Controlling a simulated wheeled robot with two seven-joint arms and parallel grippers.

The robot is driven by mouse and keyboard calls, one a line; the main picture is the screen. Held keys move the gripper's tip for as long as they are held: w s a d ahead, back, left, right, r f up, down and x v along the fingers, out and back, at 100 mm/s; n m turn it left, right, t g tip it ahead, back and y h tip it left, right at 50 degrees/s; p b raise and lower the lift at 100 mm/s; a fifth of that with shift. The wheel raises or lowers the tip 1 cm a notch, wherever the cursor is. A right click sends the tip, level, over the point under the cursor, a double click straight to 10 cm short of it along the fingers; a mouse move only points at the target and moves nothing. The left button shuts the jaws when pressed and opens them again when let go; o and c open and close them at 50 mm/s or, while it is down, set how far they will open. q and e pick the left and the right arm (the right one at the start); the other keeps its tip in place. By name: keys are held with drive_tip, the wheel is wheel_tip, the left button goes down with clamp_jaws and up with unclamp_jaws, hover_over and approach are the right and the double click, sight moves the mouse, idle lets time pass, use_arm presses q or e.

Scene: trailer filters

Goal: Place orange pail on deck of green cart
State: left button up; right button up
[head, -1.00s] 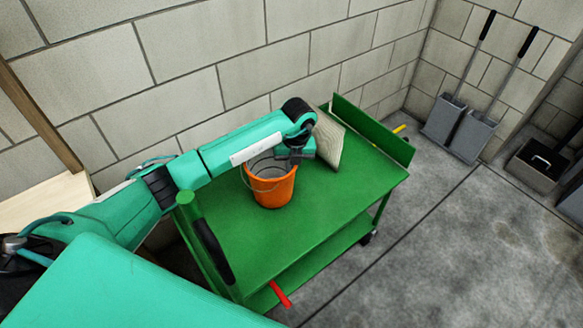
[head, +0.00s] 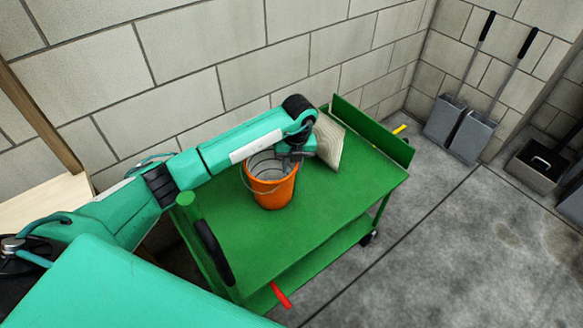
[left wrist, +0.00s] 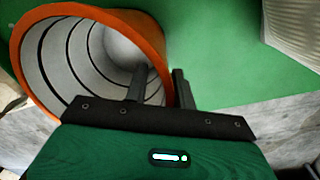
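The orange pail (head: 272,192) stands on the deck of the green cart (head: 335,205), near the wall-side edge, and looks upright. Its light ribbed inside shows from above, and a thin wire handle hangs at its side. My left gripper (head: 296,152) is at the pail's right rim. In the left wrist view my left gripper (left wrist: 160,82) straddles the wall of the pail (left wrist: 90,12), one finger inside and one outside. A gap shows between the fingers, so it looks open. The green deck (left wrist: 225,55) also shows there. My right gripper is not in view.
The front half of the deck is clear. A block wall (head: 220,60) stands close behind. Two grey dustpans (head: 472,135) lean in the corner.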

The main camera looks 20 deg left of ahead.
use_arm(q)
wheel_tip(320, 180, up, 4)
drive_tip(key=shift+w+d+r, duration=0.1)
drive_tip(key=shift+d+r, duration=0.05)
wheel_tip(320, 180, up, 6)
drive_tip(key=shift+d+r+p, duration=0.15)
drive_tip(key=shift+d+p, duration=0.1)
drive_tip(key=shift+p, duration=0.15)
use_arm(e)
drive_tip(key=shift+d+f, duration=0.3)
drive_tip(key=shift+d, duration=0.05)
use_arm(q)
drive_tip(key=shift+w, duration=0.1)
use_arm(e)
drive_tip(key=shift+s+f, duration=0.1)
